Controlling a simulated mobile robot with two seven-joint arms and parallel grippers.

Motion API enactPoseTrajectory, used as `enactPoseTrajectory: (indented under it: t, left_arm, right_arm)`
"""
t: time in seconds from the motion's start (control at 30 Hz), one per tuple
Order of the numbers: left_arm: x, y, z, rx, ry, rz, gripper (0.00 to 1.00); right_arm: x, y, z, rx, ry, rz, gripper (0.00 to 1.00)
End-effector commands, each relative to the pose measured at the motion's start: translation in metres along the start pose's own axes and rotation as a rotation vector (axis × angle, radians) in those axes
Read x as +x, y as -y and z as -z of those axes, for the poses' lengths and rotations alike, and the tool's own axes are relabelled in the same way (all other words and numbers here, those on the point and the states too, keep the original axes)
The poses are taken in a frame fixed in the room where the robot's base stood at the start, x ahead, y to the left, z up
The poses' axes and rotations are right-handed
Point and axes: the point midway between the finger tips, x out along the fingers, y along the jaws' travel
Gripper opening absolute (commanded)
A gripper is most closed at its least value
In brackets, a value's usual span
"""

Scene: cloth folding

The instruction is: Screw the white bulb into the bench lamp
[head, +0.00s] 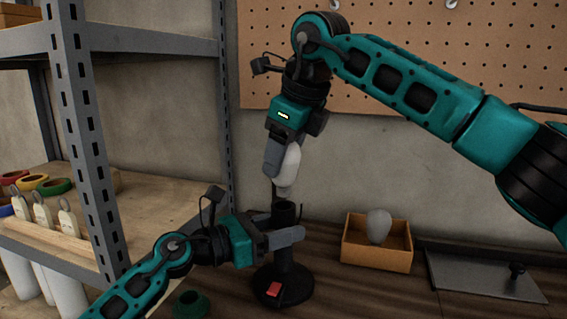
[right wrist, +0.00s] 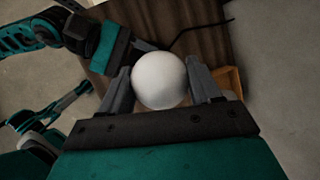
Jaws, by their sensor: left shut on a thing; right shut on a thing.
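The white bulb (head: 289,168) hangs with its narrow end down, directly over the black socket of the bench lamp (head: 285,278). My right gripper (head: 279,160) is shut on the bulb from above. In the right wrist view the bulb (right wrist: 160,80) sits between the two fingers of the right gripper (right wrist: 160,88). I cannot tell whether the bulb's end touches the socket rim. My left gripper (head: 282,236) is shut on the lamp's upright neck from the left. The lamp stands upright on the bench, with a red switch (head: 274,290) on its base.
An open orange-brown box (head: 375,257) holding a greyish bulb (head: 379,226) stands right of the lamp. A dark flat plate (head: 480,277) lies farther right. A green ring (head: 191,304) lies front left. A metal shelf (head: 85,150) rises at the left; a pegboard (head: 480,50) hangs behind.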

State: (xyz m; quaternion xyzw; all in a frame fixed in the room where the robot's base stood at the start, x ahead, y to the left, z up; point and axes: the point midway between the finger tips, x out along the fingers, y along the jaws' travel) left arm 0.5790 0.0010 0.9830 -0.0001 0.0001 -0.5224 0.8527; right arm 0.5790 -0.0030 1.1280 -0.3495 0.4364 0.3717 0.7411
Motion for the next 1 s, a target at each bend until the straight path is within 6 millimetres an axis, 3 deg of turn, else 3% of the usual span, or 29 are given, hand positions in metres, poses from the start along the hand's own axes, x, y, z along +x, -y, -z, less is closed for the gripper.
enactPoseTrajectory:
  t: [0.63, 1.0]
  left_arm:
    - [0.0, 0.0, 0.001, 0.0, -0.001, 0.0, 0.0]
    - [0.0, 0.0, 0.001, 0.0, -0.001, 0.0, 0.0]
  right_arm:
    - [0.008, -0.002, 0.003, -0.001, 0.002, 0.0, 0.33]
    - [0.023, -0.005, 0.009, -0.001, 0.001, 0.0, 0.33]
